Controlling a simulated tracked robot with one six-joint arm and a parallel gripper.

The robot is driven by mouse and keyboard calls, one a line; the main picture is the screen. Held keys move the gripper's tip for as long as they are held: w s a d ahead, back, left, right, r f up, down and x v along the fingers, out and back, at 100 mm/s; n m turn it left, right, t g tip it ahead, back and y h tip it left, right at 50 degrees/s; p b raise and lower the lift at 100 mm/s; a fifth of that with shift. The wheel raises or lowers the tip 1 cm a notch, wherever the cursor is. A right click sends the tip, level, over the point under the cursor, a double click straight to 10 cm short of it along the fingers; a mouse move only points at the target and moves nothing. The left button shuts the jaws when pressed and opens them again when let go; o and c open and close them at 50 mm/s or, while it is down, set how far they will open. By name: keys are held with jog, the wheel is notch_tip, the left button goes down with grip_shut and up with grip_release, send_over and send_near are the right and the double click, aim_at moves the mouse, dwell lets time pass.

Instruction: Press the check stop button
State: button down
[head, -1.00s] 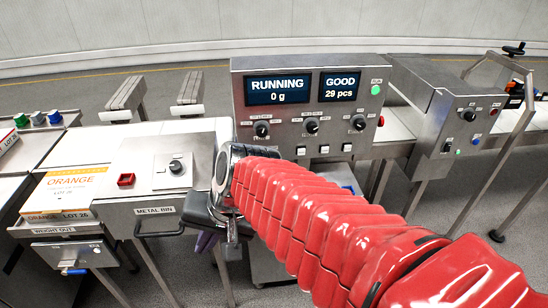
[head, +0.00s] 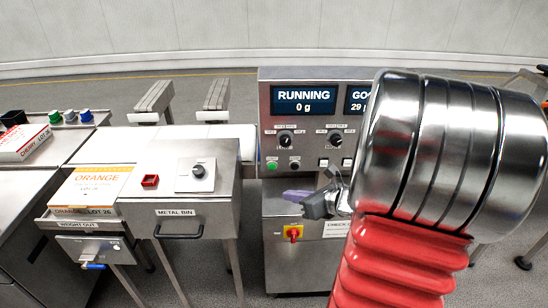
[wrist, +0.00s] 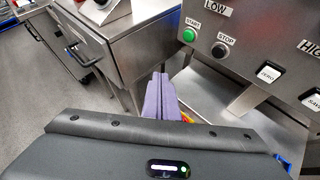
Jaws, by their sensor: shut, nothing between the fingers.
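The check stop button is a black round button (wrist: 219,50), labelled STOP, on the grey control panel in the wrist view. It also shows in the head view (head: 295,166). The green START button (wrist: 188,35) is just to its left and also shows in the head view (head: 272,166). My gripper (head: 285,196) has purple fingers, shut together and empty. In the head view they point left, below the two buttons. In the wrist view my gripper (wrist: 160,80) is left of and below the STOP button, apart from it.
The checkweigher panel has a RUNNING display (head: 305,100), dark knobs and white buttons (wrist: 269,73). Below is a red-and-yellow switch (head: 293,233). The metal bin unit (head: 205,190) stands close on the left. My arm hides the panel's right side.

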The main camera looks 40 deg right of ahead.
aim_at(295, 167)
jog(key=d, duration=0.1)
jog(key=d+m, duration=0.1)
jog(key=d+f+m+h, duration=0.1)
jog(key=shift+s+t, duration=0.3)
jog(key=shift+s, duration=0.1)
jog(key=shift+d, duration=0.1)
jog(key=w+d, duration=0.4)
jog(key=w, duration=0.3)
jog(key=shift+w+d, duration=0.15)
jog(key=shift+d, duration=0.25)
jog(key=shift+w+d, duration=0.1)
dwell(1.8)
jog(key=shift+w+d+r, duration=0.1)
jog(key=shift+w+d, duration=0.05)
jog(key=shift+w, duration=0.15)
jog(key=shift+w+d, duration=0.3)
jog(key=shift+w, duration=0.1)
dwell(1.3)
jog(key=shift+s, duration=0.1)
jog(key=shift+s+a, duration=0.55)
jog(key=shift+s, duration=0.1)
